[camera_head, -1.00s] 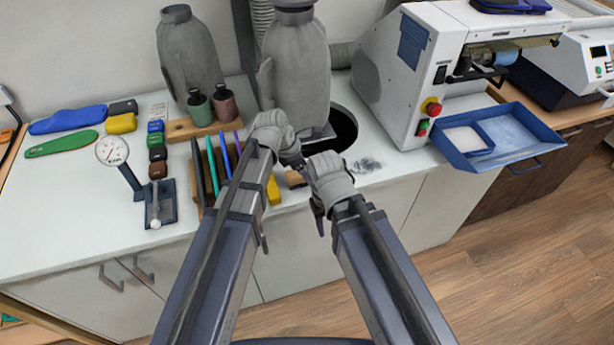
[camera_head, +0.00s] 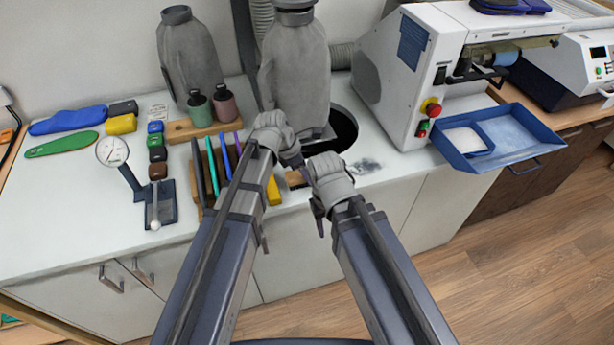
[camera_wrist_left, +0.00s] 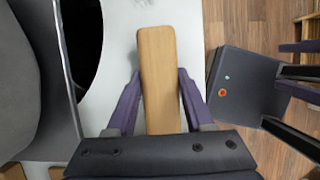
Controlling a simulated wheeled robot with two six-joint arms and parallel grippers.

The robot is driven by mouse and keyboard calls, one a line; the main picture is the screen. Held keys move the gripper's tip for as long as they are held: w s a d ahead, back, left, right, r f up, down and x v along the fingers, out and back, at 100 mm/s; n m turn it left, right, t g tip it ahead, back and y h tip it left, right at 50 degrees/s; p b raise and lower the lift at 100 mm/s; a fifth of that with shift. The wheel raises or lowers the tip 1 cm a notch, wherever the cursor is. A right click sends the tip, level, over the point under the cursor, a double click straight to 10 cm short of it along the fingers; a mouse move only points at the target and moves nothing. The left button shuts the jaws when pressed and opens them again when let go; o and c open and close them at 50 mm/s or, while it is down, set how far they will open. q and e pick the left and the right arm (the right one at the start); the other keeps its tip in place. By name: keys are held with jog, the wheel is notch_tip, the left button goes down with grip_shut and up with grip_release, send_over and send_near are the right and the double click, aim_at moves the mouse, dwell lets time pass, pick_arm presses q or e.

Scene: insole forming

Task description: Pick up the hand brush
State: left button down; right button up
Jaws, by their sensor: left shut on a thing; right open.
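The hand brush shows as a plain wooden piece with a rounded end (camera_wrist_left: 157,75) in the left wrist view, between the purple fingers of my left gripper (camera_wrist_left: 159,85). The fingers are closed on its two long sides. In the head view a small part of the brush (camera_head: 295,179) shows at the counter's front edge, below my left gripper (camera_head: 297,163); the rest is hidden by my arm and hand. Its bristles are not visible. My right gripper (camera_head: 318,215) is open and empty, just right of the brush and in front of the counter edge.
A round dark opening (camera_head: 343,130) in the white counter (camera_head: 395,172) lies behind the grippers, beside a grey covered bottle-like form (camera_head: 297,75). A rack of coloured tools (camera_head: 212,165) stands left. A white machine (camera_head: 405,75) with a blue tray (camera_head: 520,160) stands right.

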dwell(0.3)
pick_arm(q)
notch_tip(320, 180, up, 11)
jog(key=p, duration=1)
jog(key=shift+f+p, duration=0.2)
jog(key=shift+p, duration=0.1)
jog(key=shift+f, duration=0.1)
jog(key=c, duration=0.8)
grip_release()
grip_shut()
jog(key=shift+r, duration=0.2)
